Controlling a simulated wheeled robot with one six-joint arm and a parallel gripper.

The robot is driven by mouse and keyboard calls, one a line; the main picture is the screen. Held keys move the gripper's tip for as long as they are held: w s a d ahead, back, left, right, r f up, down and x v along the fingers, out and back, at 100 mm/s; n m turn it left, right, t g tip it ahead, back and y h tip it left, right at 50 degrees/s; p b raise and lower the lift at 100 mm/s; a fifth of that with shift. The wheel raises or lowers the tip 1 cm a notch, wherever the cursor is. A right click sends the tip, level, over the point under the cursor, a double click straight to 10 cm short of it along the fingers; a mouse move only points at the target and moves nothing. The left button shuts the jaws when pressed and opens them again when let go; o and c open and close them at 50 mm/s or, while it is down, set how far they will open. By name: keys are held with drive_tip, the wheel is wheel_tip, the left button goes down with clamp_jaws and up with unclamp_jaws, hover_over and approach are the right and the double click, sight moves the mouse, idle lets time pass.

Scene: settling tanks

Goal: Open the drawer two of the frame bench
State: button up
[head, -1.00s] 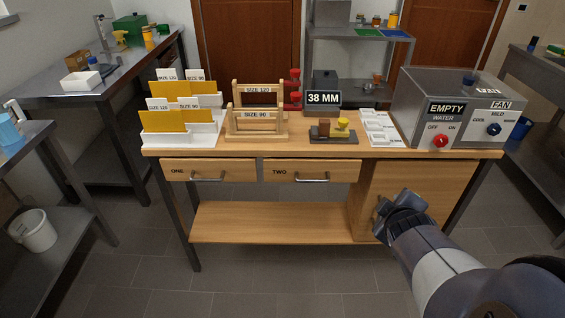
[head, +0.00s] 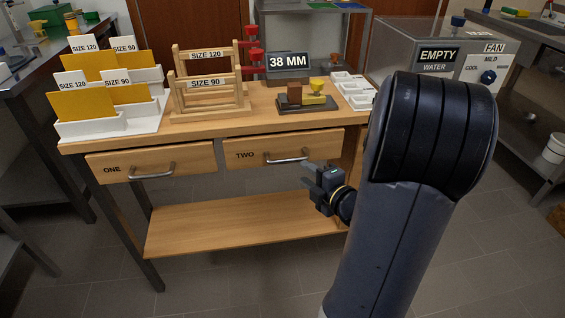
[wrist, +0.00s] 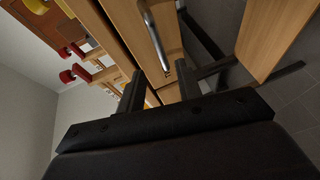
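Drawer two (head: 245,155) is the right-hand wooden drawer under the top of the frame bench (head: 210,124); its front looks shut. Its metal bar handle (head: 287,159) runs across the front. My gripper (head: 309,174) is just right of and a little below that handle in the head view, apart from it as far as I can tell. In the wrist view my gripper (wrist: 158,88) has its two dark fingers spread with nothing between them. A metal bar handle (wrist: 153,38) on a wooden front lies beyond the fingertips, roughly between them.
Drawer one (head: 150,167) is to the left and looks shut. A lower shelf (head: 235,224) is below the drawers.

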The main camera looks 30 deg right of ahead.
sight(288, 159)
drive_tip(key=b+x, duration=0.1)
drive_tip(key=x, duration=0.8)
drive_tip(key=shift+w, duration=0.3)
drive_tip(key=shift+c, duration=0.5)
clamp_jaws()
